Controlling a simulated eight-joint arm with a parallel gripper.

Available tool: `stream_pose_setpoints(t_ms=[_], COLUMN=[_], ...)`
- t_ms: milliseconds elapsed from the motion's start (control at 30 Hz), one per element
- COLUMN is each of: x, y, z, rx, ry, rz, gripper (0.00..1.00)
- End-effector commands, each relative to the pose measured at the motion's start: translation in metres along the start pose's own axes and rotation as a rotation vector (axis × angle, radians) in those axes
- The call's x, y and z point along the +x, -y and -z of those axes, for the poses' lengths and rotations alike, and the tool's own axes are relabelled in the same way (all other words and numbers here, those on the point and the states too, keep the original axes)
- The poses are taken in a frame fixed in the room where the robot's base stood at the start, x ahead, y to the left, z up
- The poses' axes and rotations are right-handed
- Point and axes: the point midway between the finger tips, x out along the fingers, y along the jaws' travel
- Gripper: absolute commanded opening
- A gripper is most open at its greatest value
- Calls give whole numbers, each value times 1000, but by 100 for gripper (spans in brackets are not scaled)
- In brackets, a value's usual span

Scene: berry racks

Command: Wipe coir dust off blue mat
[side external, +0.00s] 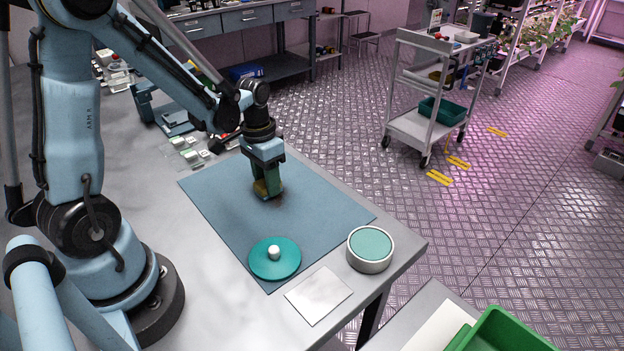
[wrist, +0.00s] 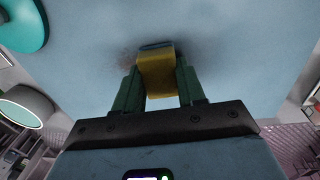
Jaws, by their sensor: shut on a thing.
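The blue mat (side external: 310,215) lies flat on the grey table. My gripper (side external: 267,188) is over the mat's upper middle, pointing down, shut on a yellow block-like wiper (wrist: 157,75) with a darker blue-grey end. The wiper is at the mat surface; whether it presses on it I cannot tell. In the wrist view a brownish dust smudge (wrist: 124,60) shows on the mat just left of the wiper. A dark patch right of it may be shadow. The mat under the wiper is hidden.
A teal disc with a white knob (side external: 274,262) sits on the mat's near corner. A round tin with a green top (side external: 370,249) and a white card (side external: 318,296) lie beside the mat. Small labelled pieces (side external: 190,155) lie past its far left edge. The mat's right part is clear.

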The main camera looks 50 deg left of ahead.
Motion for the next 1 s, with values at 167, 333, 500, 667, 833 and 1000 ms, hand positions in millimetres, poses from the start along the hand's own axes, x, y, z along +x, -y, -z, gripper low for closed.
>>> stream_pose_setpoints(t_ms=[167, 333, 500, 667, 833, 1000], x=[1, 2, 4, 5, 6, 5], y=[-17, -33, -48, -62, -78, -70], z=[0, 0, 0, 0, 0, 0], rx=[3, 4, 3, 4, 3, -4], ry=[0, 0, 0, 0, -1, -1], rz=[-1, -1, -1, -1, -1, -1], gripper=[15, 15, 15, 15, 15, 15])
